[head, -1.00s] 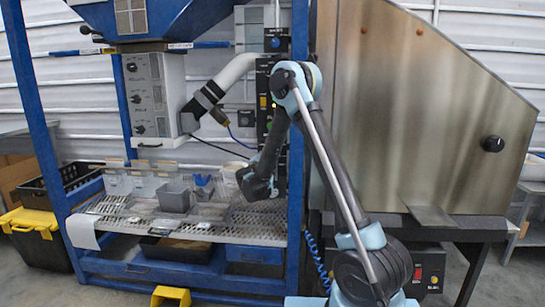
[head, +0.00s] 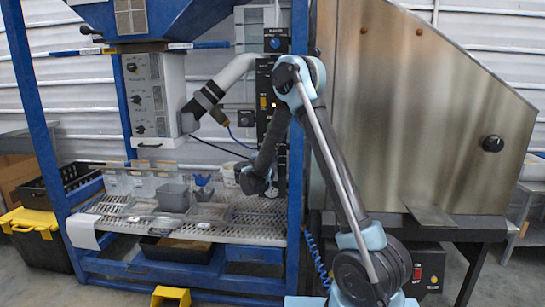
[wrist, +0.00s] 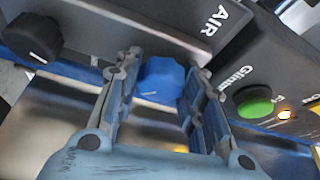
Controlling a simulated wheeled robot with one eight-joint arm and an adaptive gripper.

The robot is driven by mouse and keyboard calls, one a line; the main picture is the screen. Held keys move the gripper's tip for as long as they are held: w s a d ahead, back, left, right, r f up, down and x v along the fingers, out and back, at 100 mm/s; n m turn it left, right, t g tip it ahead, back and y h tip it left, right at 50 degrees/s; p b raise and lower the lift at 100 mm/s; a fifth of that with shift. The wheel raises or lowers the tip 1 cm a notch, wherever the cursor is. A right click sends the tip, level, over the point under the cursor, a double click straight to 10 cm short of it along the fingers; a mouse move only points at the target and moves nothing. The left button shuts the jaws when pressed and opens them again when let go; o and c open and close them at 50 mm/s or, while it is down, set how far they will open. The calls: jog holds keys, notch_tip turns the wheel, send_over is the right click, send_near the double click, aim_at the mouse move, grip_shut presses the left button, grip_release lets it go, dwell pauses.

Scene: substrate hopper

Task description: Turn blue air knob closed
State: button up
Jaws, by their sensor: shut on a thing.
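The blue air knob (wrist: 164,84) shows in the wrist view on a dark grey panel, beside the white AIR label (wrist: 214,20). It has a short white mark on its face. My gripper (wrist: 161,67) has one finger on each side of the knob and is shut on it. In the head view my gripper (head: 248,180) is low, in front of the blue frame's right part, above the perforated shelf. The air knob cannot be made out in the head view.
In the head view a blue frame post (head: 297,120) and a steel hopper (head: 425,110) stand close to my arm.

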jog(key=shift+d+f, duration=0.1)
jog(key=shift+d, duration=0.1)
jog(key=o, duration=0.9)
jog(key=shift+o, duration=0.9)
jog(key=shift+a, duration=0.1)
jog(key=v, duration=1.1)
jog(key=shift+s+a, duration=0.25)
jog(key=shift+s, duration=0.15)
